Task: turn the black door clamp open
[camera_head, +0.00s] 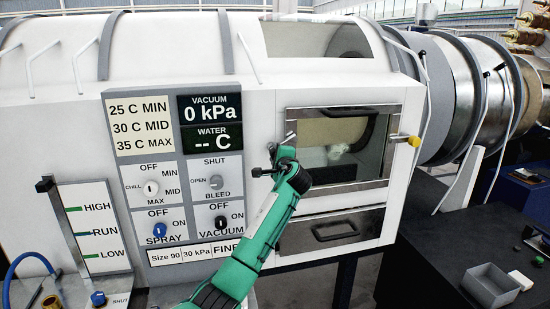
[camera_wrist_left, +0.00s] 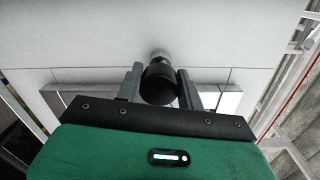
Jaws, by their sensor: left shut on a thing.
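The black door clamp (camera_head: 257,172) shows at the left edge of the machine's door, mostly hidden by my left gripper (camera_head: 272,164). In the left wrist view, the clamp's round black knob (camera_wrist_left: 158,88) sits between the two grey fingers of my left gripper (camera_wrist_left: 159,80), which are shut on it. The metal-framed door (camera_head: 350,185) with a window lies flat against the white housing. My right gripper is in neither view.
A yellow knob (camera_head: 413,141) sits at the door's right edge. A dark drawer (camera_head: 334,230) with a handle is below the door. The control panel (camera_head: 150,220) with dials and displays is to the left. A grey bin (camera_head: 490,285) stands on the dark bench at right.

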